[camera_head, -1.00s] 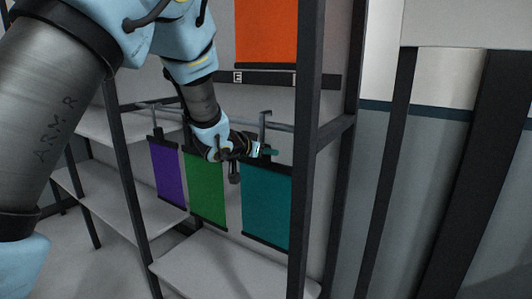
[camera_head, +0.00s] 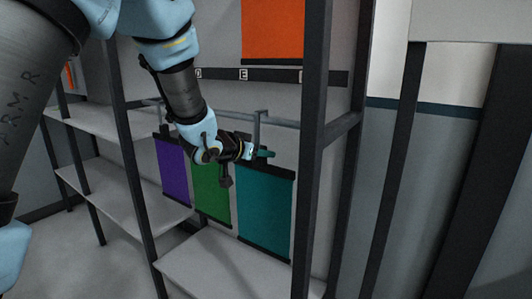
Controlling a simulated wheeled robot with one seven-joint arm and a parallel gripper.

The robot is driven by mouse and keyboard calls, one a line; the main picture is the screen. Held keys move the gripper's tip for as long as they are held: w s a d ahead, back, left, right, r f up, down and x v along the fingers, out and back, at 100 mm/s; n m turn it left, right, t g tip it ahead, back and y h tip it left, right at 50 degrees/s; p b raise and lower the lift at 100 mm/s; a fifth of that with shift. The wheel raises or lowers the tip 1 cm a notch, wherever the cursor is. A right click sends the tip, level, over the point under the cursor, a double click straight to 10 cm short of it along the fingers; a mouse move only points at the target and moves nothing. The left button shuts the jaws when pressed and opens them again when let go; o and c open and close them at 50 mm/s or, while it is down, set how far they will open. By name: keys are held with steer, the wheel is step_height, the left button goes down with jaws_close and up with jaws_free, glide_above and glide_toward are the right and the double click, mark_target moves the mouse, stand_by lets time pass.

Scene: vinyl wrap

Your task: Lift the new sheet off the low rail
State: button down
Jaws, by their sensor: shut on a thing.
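A teal sheet (camera_head: 265,212) with dark bars at its top and bottom hangs upright at the right end of the low rail (camera_head: 285,122). My gripper (camera_head: 262,154) is at the sheet's top, shut on its hanger piece. The arm reaches in from the upper left. A green sheet (camera_head: 212,190) and a purple sheet (camera_head: 173,172) hang to the left of the teal one. The gripper covers part of the hanger, so I cannot tell whether the sheet still touches the rail.
A dark rack post (camera_head: 312,150) stands close to the right of the teal sheet. An orange sheet (camera_head: 273,30) hangs above, over a dark label strip (camera_head: 275,76). A pale shelf (camera_head: 230,265) lies below; the space in front of the sheets looks open.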

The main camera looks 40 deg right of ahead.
steer(key=s+a+b, duration=0.1)
steer(key=s+a, duration=0.1)
steer(key=a, duration=0.5)
steer(key=shift+a, duration=0.3)
stand_by(0.7)
